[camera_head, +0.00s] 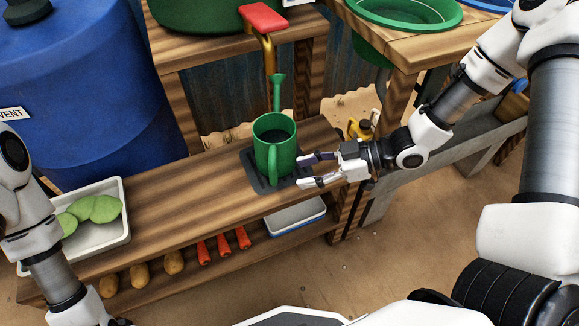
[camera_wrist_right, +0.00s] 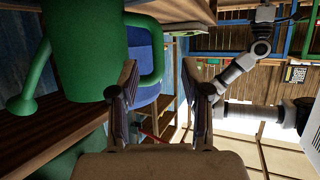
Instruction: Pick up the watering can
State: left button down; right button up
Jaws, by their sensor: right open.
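The green watering can (camera_head: 274,140) stands upright on a dark mat (camera_head: 253,172) on the wooden shelf. Its spout points away and its handle (camera_head: 273,165) faces me. My right gripper (camera_head: 308,170) is open, just right of the handle. In the right wrist view the can (camera_wrist_right: 90,50) fills the upper left. Its looped handle (camera_wrist_right: 158,65) reaches into the space between my open fingers (camera_wrist_right: 165,105), nearer the left one. I cannot tell whether a finger touches it. My left arm enters at the left, but its gripper fingers are out of sight.
A brass tap with a red lever (camera_head: 263,18) stands behind the can. A white tray (camera_head: 118,238) with green pieces sits at the left. Carrots (camera_head: 223,244), potatoes and a blue-white tray (camera_head: 297,218) lie below. A blue barrel (camera_head: 90,90) stands behind. The shelf's middle is clear.

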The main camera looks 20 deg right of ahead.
aim_at(273, 175)
jog(key=shift+w+f, duration=0.2)
jog(key=shift+f, duration=0.3)
jog(key=b+x, duration=0.1)
jog(key=x, duration=0.1)
jog(key=b+x, duration=0.2)
jog(key=r+b+x, duration=0.1)
jog(key=x, duration=0.2)
jog(key=shift+a+r, duration=0.1)
jog(key=shift+a, duration=0.2)
jog(key=shift+w+a, duration=0.2)
jog(key=shift+a, duration=0.05)
pick_arm(q)
notch_tip(273, 175, down, 6)
jog(key=shift+r, duration=0.2)
pick_arm(e)
jog(key=shift+r, duration=0.1)
grip_shut()
